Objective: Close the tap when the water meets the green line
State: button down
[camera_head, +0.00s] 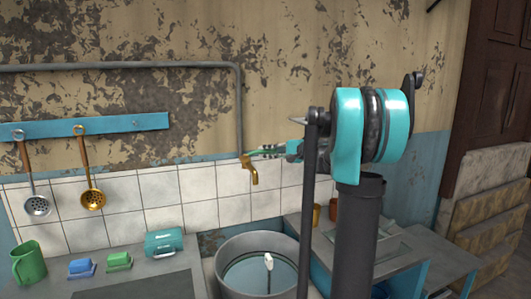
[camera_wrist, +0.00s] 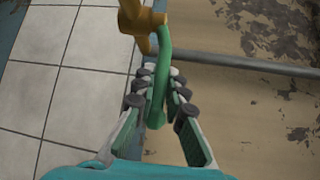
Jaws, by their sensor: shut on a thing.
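The brass tap (camera_head: 252,172) sticks out from the tiled wall below a grey pipe. Its green handle (camera_wrist: 163,50) points toward my gripper in the wrist view, where the brass body (camera_wrist: 139,18) shows at the top. My gripper (camera_wrist: 161,78) is shut on the green handle, with its fingers on both sides of it. In the head view my gripper (camera_head: 268,152) is beside the tap's top. Below the tap stands a grey pot (camera_head: 254,242) with bluish water (camera_head: 246,275) and a white upright piece (camera_head: 268,262) inside. I cannot make out a green line or a water stream.
A green mug (camera_head: 28,264), a blue block (camera_head: 81,267), a green block (camera_head: 118,260) and a teal box (camera_head: 164,243) stand on the left counter. A grey pipe (camera_head: 238,110) runs down the wall.

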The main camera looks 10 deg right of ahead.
jog(key=shift+s+m+t+h, duration=0.95)
jog(key=shift+m+t+h, duration=0.25)
jog(key=shift+m+t, duration=0.15)
jog(key=c, duration=1.6)
grip_release()
jog(key=shift+o, duration=0.2)
jog(key=v, duration=1.2)
